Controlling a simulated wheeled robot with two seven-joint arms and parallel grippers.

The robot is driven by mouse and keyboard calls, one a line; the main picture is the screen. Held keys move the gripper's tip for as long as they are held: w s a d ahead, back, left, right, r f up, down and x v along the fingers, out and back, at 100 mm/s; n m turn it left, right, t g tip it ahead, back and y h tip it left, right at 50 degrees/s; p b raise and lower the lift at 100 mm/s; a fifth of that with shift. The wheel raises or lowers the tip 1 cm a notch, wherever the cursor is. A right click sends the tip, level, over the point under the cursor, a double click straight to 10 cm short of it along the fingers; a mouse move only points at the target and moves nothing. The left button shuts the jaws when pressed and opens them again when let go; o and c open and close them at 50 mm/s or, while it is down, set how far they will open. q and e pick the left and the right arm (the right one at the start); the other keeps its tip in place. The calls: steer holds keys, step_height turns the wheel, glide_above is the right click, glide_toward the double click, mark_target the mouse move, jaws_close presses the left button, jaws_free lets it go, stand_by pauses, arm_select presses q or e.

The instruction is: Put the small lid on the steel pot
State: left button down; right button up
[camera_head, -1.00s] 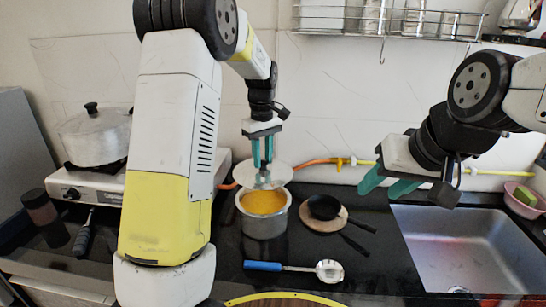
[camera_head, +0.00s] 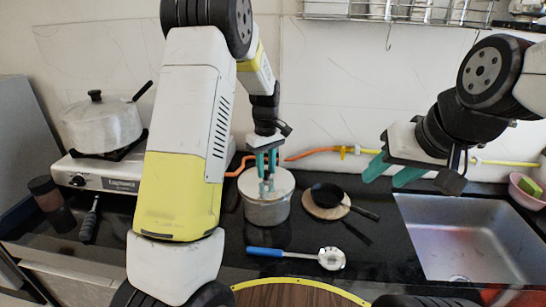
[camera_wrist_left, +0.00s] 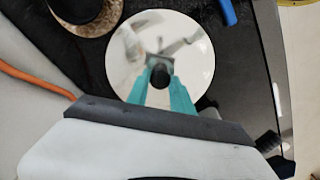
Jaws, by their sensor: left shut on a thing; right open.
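The steel pot (camera_head: 268,212) stands on the dark counter, left of the small black pan. The small lid (camera_head: 284,181), a round shiny disc, lies level over the pot's mouth and hides the yellow contents. It looks seated on the rim, though a small gap cannot be ruled out. My left gripper (camera_head: 266,176) points down and is shut on the lid's knob. In the left wrist view the lid (camera_wrist_left: 190,50) fills the middle, with the dark knob between the fingertips (camera_wrist_left: 160,78); the pot is hidden beneath it. My right gripper (camera_head: 388,172) is open and empty above the sink's left edge.
A small black pan (camera_head: 327,194) sits on a round wooden board right of the pot. A blue-handled ladle (camera_head: 300,256) lies in front. A large lidded pot (camera_head: 100,125) stands on the stove at left. The sink (camera_head: 470,240) is at right.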

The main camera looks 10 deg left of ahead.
arm_select(q)
steer(key=shift+f, duration=0.7)
stand_by(0.5)
steer(key=shift+s+f, duration=0.2)
steer(key=shift+f, duration=0.05)
stand_by(0.5)
steer(key=c, duration=1.3)
jaws_free()
steer(key=shift+f, duration=0.1)
steer(key=shift+o, duration=1.3)
steer(key=shift+w, duration=0.2)
steer(key=shift+s+r, duration=0.1)
steer(key=shift+r, duration=0.2)
steer(key=r, duration=0.7)
steer(key=shift+w+r, duration=0.2)
